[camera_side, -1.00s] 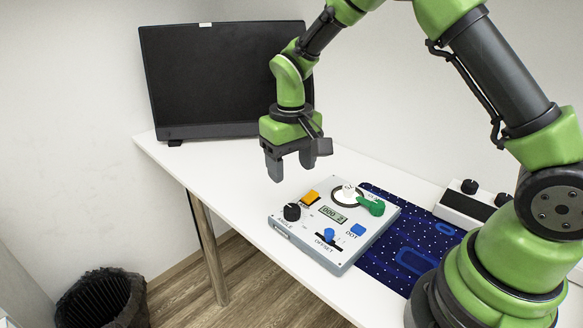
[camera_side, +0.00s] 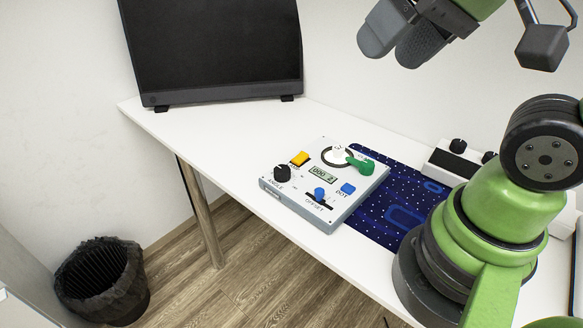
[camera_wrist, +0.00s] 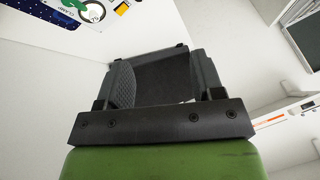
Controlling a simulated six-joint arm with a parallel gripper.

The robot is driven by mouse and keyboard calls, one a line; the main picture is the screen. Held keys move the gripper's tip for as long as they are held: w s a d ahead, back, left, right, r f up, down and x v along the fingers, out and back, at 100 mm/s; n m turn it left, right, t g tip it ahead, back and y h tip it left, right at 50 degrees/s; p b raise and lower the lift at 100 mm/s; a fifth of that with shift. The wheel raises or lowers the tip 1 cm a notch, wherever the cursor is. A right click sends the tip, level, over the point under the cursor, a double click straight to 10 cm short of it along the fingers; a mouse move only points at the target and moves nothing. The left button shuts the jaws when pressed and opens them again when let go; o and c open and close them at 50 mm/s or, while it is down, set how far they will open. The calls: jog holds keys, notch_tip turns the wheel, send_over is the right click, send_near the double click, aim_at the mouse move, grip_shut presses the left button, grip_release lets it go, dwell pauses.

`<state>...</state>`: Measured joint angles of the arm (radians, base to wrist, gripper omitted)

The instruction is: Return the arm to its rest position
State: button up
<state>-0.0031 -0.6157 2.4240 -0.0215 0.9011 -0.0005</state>
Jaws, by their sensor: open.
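My gripper (camera_side: 403,40) is high in the side view's upper right, above the back of the desk and well clear of it. Its two dark fingers stand apart and nothing shows between them. In the wrist view the dark fingers (camera_wrist: 160,78) fill the middle, above the green gripper body. The grey control box (camera_side: 327,218) lies flat on the desk, below and left of my gripper. It has a green lever (camera_side: 361,163) beside a dark ring, a yellow switch (camera_side: 300,158), a black knob (camera_side: 282,173) and a small display (camera_side: 323,174).
A black monitor (camera_side: 210,45) stands at the back left of the white desk (camera_side: 215,140). A blue patterned mat (camera_side: 385,205) lies right of the box, with a white knobbed unit (camera_side: 450,163) beyond. A black bin (camera_side: 100,280) stands on the floor. The desk's left part is bare.

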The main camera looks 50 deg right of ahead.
jog(key=shift+s+a+f+t, duration=0.1)
jog(key=shift+s+t, duration=0.2)
jog(key=shift+s, duration=0.7)
